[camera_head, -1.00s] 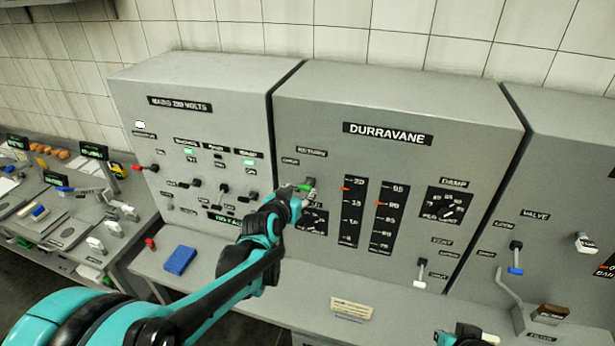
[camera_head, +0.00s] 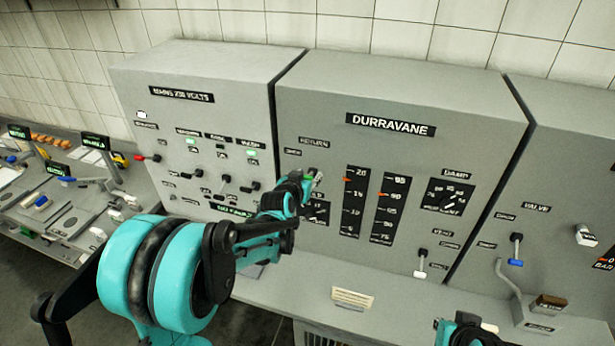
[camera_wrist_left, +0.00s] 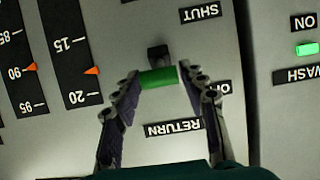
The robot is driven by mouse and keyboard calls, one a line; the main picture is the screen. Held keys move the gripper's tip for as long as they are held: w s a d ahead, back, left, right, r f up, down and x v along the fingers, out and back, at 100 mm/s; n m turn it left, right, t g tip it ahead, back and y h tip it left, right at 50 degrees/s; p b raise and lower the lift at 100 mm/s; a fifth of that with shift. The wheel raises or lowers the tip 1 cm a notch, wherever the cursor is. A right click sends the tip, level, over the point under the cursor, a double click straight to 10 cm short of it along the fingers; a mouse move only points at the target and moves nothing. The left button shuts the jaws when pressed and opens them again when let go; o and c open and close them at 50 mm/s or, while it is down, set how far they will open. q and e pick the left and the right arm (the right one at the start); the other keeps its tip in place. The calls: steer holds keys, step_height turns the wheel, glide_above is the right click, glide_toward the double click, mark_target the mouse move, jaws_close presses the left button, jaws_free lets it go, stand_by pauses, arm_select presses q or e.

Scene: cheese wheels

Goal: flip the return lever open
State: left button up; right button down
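The return lever (camera_wrist_left: 158,77) has a green handle on a black mount and sits on the grey Durravane panel. In the wrist view its handle lies between the fingertips of my left gripper (camera_wrist_left: 159,75). The fingers stand apart, one near each end of the handle; firm contact is not clear. The upside-down RETURN label (camera_wrist_left: 173,128) and SHUT label (camera_wrist_left: 200,13) show, and a finger partly covers the OPEN label. In the head view my left gripper (camera_head: 312,185) hides most of the lever. My right gripper (camera_head: 466,331) is at the bottom edge, mostly cut off.
Two slider scales (camera_head: 372,205) and the damp dial (camera_head: 449,197) are right of the left gripper. Another dial (camera_head: 318,212) is just below it. The mains panel (camera_head: 190,120) with several small switches is to the left. A small card (camera_head: 350,299) stands on the ledge.

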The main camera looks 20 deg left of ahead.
arm_select(q)
steer(key=c, duration=0.6)
steer(key=shift+w+r+g+p, duration=0.15)
steer(key=shift+r+g+p, duration=0.3)
steer(key=shift+g, duration=0.15)
steer(key=shift+c, duration=0.2)
steer(key=shift+w+g, duration=0.2)
steer(key=shift+g, duration=0.3)
steer(key=o, duration=1.2)
steer(key=shift+c, duration=0.2)
steer(key=v, duration=1.2)
